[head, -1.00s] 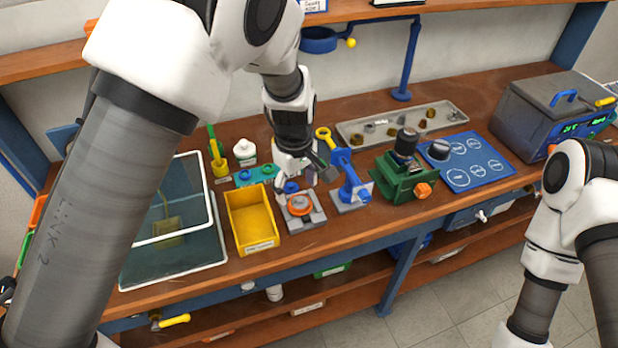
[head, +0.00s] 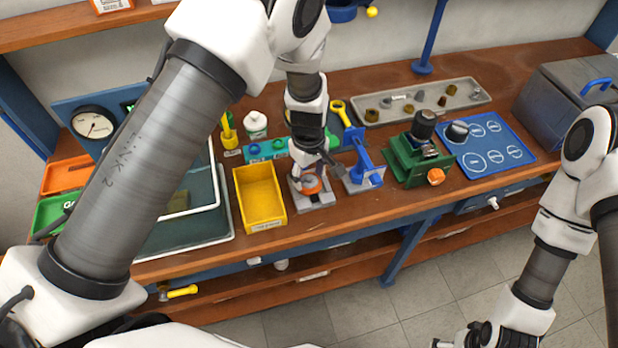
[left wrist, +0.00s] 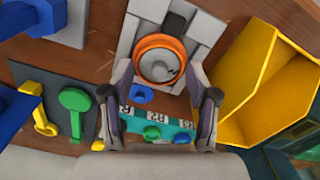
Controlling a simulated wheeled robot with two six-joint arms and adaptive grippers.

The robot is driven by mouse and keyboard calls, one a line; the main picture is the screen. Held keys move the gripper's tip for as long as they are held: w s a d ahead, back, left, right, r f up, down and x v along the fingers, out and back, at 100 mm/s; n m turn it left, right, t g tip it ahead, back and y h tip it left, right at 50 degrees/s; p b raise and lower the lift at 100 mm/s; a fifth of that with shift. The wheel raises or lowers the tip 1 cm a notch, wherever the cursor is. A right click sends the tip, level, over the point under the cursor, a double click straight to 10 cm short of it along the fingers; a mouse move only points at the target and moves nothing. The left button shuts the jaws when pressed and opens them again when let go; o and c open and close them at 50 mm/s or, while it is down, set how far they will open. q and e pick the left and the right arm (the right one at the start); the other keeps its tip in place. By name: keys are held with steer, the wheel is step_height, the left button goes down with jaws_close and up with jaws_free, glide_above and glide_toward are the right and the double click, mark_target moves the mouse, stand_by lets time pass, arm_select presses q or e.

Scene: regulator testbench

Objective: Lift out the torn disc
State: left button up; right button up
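An orange-rimmed round part (head: 312,184) sits on a grey block (head: 322,199) on the bench. My left gripper (head: 313,165) is just above the block. In the left wrist view the left gripper (left wrist: 162,72) has its fingers apart, one to each side of the ring's near part, with nothing visibly held. I cannot tell whether they touch. My right gripper (head: 483,335) is at the bottom edge, partly cut off.
A yellow bin (head: 260,196) stands left of the block, a blue clamp-like tool (head: 365,165) right of it. A teal strip with coloured parts (head: 267,149) lies behind. A green vise-like fixture (head: 415,165) and blue mat (head: 489,145) are further right.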

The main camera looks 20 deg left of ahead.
arm_select(q)
steer(key=shift+s+r, duration=0.2)
steer(key=shift+s, duration=0.05)
steer(key=c, duration=0.5)
steer(key=shift+d, duration=0.1)
steer(key=c, duration=0.3)
steer(key=shift+w+f, duration=0.15)
steer(key=shift+w, duration=0.05)
jaws_close()
